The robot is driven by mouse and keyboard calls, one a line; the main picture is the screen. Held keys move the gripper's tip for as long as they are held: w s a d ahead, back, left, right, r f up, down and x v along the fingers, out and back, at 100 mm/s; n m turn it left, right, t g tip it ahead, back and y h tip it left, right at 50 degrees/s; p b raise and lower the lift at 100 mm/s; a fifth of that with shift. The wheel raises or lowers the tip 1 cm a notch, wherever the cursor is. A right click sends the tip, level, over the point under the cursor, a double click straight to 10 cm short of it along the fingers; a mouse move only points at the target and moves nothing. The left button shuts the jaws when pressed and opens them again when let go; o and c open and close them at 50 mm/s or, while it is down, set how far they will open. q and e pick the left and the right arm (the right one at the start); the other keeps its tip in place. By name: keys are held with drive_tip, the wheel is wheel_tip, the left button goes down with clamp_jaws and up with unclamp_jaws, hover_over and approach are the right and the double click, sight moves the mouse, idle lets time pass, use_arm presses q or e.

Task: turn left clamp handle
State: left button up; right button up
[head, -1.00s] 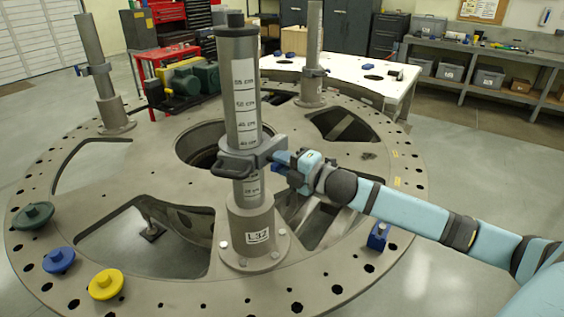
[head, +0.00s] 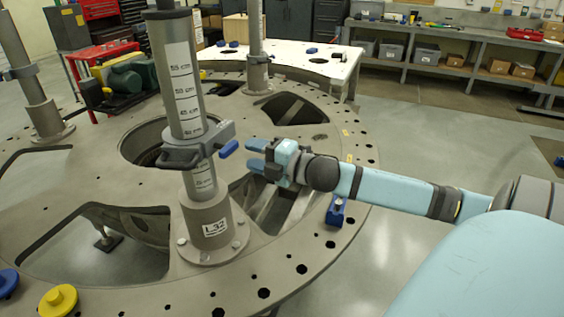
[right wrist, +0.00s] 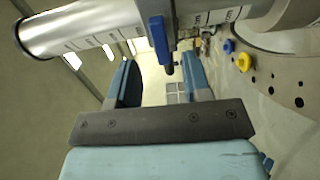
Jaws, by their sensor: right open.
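A grey clamp (head: 200,142) sits around the near upright post (head: 187,85), which has a height scale and an L32 label. A dark loop-shaped grip (head: 178,158) sticks out of the clamp's left side. A blue handle (head: 229,149) sticks out of its right side. My right gripper (head: 254,154) is open and empty, just right of the blue handle with a small gap. In the right wrist view the blue handle (right wrist: 158,42) shows beyond the open fingers of my right gripper (right wrist: 160,78), roughly between them. My left gripper is not in view.
The posts stand on a large round metal plate (head: 110,225) with big cutouts. Two more posts with clamps stand farther back. A blue block (head: 336,210) and a yellow knob (head: 58,300) are on the plate. A white table (head: 310,62) stands behind; floor is clear at right.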

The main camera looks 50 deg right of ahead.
drive_tip(key=b+v, duration=0.1)
drive_tip(key=v, duration=0.6)
drive_tip(key=shift+r, duration=0.1)
idle(0.5)
